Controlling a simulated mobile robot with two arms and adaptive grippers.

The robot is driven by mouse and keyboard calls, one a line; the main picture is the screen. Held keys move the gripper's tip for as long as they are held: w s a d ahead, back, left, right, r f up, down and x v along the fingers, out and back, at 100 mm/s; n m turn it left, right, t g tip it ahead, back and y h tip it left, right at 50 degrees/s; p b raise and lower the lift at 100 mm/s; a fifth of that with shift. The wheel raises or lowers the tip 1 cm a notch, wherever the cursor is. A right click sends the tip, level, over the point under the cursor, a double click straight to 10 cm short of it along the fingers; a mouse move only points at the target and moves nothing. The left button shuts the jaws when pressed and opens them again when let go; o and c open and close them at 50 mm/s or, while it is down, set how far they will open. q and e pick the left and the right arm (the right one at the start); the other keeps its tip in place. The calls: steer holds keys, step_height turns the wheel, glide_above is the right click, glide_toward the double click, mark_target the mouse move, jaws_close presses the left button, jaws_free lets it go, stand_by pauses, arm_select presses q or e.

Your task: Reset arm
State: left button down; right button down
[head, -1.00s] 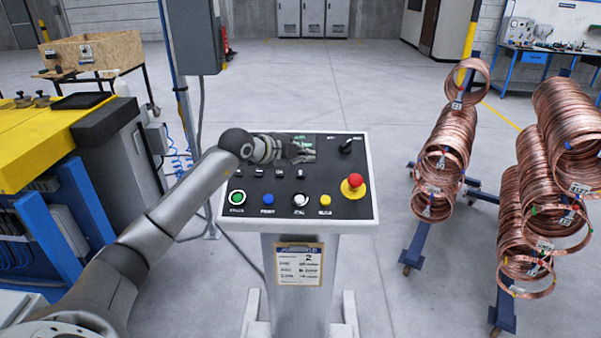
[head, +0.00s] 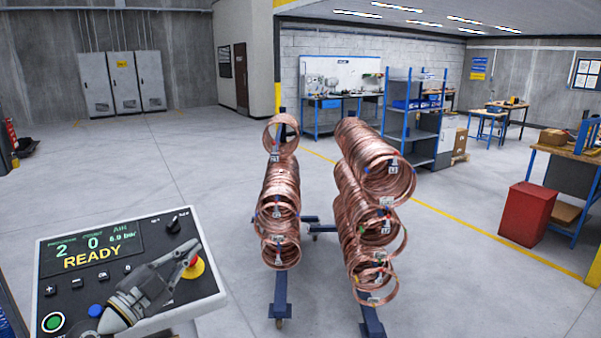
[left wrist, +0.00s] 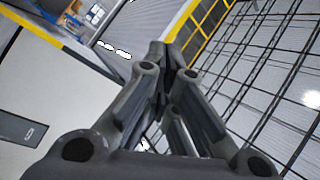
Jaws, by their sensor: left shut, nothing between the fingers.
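My left gripper (head: 182,255) is over the control panel (head: 52,285) at the lower left of the head view. Its fingers are together with nothing between them, and they point up and right beside the red emergency button (head: 192,270) on its yellow base. Whether they touch the button I cannot tell. In the left wrist view the closed fingers (left wrist: 165,65) point upward. The panel's display (head: 92,251) reads READY. A green button (head: 53,322) and a blue button (head: 95,310) show near the gripper. My right gripper is not in view.
Copper tube coils hang on a blue-footed rack, in a left row (head: 280,200) and a right row (head: 375,190). A blue shelf (head: 412,120), a workbench (head: 335,103) and a red bin (head: 525,213) stand farther back. The floor between panel and coils is clear.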

arm_select(q)
steer(key=s+a+f+n+g+y, duration=0.2)
steer(key=s+a+f+n+y, duration=0.1)
steer(key=s+f+n+y, duration=0.5)
steer(key=s+a+f+n+g+y, duration=0.35)
steer(key=s+f+n+y, duration=0.25)
steer(key=s+f+n, duration=0.4)
steer(key=s+d+f+m+g+h, duration=0.2)
steer(key=s+d+f+g, duration=0.25)
steer(key=s+f, duration=0.35)
steer(key=s+d+f+m+g+h, duration=0.2)
steer(key=s+d+f+g+h, duration=0.3)
steer(key=s, duration=0.6)
step_height(320, 180, down, 31)
steer(key=s+y+b, duration=0.2)
steer(key=b, duration=0.3)
steer(key=s+a+f+g+b, duration=0.1)
steer(key=s+a+f+b, duration=0.1)
steer(key=s+f, duration=1.4)
step_height(320, 180, down, 3)
steer(key=shift+a+f+g+b, duration=0.2)
steer(key=shift+a+g+b, duration=0.15)
steer(key=shift+b, duration=0.35)
